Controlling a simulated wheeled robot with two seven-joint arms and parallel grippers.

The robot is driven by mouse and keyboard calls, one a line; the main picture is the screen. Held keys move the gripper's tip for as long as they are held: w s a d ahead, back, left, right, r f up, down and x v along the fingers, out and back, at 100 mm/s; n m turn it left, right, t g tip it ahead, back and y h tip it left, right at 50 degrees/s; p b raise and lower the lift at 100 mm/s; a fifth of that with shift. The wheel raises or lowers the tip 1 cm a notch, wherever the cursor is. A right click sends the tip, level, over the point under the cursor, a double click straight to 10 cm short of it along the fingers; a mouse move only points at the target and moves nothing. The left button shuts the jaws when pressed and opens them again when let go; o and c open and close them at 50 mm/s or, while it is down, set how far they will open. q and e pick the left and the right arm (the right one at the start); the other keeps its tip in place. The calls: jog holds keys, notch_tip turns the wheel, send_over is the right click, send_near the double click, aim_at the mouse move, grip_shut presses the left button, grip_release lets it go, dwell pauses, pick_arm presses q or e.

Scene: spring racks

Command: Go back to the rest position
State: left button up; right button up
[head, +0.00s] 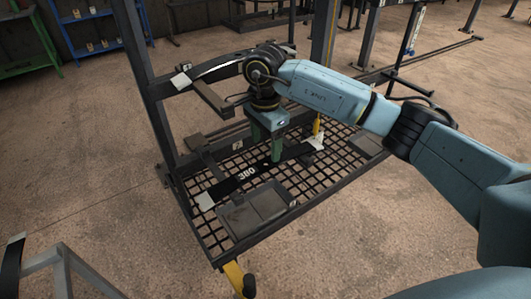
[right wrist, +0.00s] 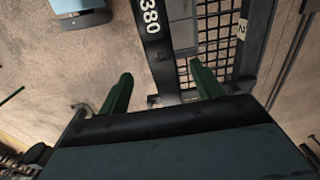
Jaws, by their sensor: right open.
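My right gripper (head: 265,152) is over the mesh shelf of a wheeled rack, with its green fingers pointing down. A dark leaf spring (head: 226,186) marked 380, with whitish ends, lies across the mesh shelf (head: 205,228), just below the fingers. Its numbered part also shows in the right wrist view (right wrist: 151,40), ahead of the fingers. Whether a finger touches the spring I cannot tell. My left gripper is not in view.
A dark upright post (head: 140,60) stands at the rack's left, with a curved spring (head: 215,68) held higher up behind my gripper. A grey plate (head: 252,208) lies at the shelf's front. A grey frame (head: 62,262) stands at bottom left. Floor between is clear.

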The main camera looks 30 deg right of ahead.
jog(key=shift+r, duration=1)
